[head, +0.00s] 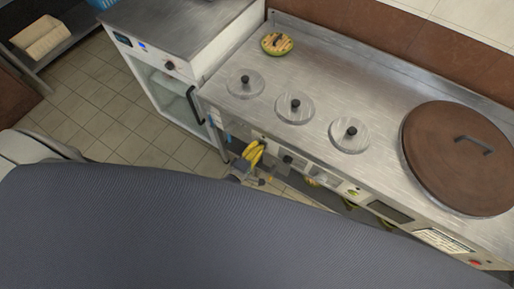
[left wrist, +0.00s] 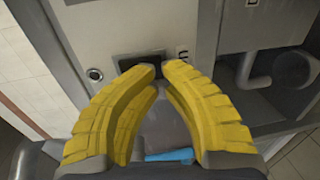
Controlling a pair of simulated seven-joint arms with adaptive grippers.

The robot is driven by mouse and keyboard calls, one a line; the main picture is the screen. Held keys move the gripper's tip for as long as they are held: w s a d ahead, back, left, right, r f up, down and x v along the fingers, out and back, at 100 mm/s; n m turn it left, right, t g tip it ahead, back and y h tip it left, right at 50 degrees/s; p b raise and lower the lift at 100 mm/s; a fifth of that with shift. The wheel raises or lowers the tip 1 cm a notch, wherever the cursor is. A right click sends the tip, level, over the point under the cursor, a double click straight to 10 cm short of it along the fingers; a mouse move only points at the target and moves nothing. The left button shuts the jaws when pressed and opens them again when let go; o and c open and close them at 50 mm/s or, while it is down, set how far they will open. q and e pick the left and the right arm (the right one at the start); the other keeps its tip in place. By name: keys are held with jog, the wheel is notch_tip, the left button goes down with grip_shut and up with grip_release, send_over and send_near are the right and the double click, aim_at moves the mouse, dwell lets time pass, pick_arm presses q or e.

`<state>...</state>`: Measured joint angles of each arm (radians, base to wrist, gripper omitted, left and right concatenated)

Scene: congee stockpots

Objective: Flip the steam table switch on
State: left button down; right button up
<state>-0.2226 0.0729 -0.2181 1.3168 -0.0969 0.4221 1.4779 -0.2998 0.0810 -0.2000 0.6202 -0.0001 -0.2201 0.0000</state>
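The steam table (head: 305,62) is a steel counter with several lids on top and a front panel along its lower edge. My left gripper (head: 254,151) has yellow fingers and is close in front of this panel, near its left end. In the left wrist view, the fingertips (left wrist: 160,69) almost meet, with nothing seen held between them. They are in front of a dark rectangular recess (left wrist: 136,61) in the panel, which they partly cover. I cannot tell the switch's position or whether the tips touch it. I cannot make out my right gripper.
A large brown round lid (head: 455,150) is at the right of the counter. A cabinet with a glass door (head: 172,98) stands to the left. In the left wrist view, a round button (left wrist: 95,75) is left of the recess and a grey pipe (left wrist: 250,78) is to the right.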

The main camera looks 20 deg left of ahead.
pick_arm(q)
jog(key=shift+w, duration=0.25)
jog(key=shift+s, duration=0.1)
jog(key=s+a+f, duration=0.1)
jog(key=s+a, duration=0.2)
jog(key=s, duration=1)
jog(key=shift+s+f, duration=0.3)
jog(key=shift+f, duration=0.1)
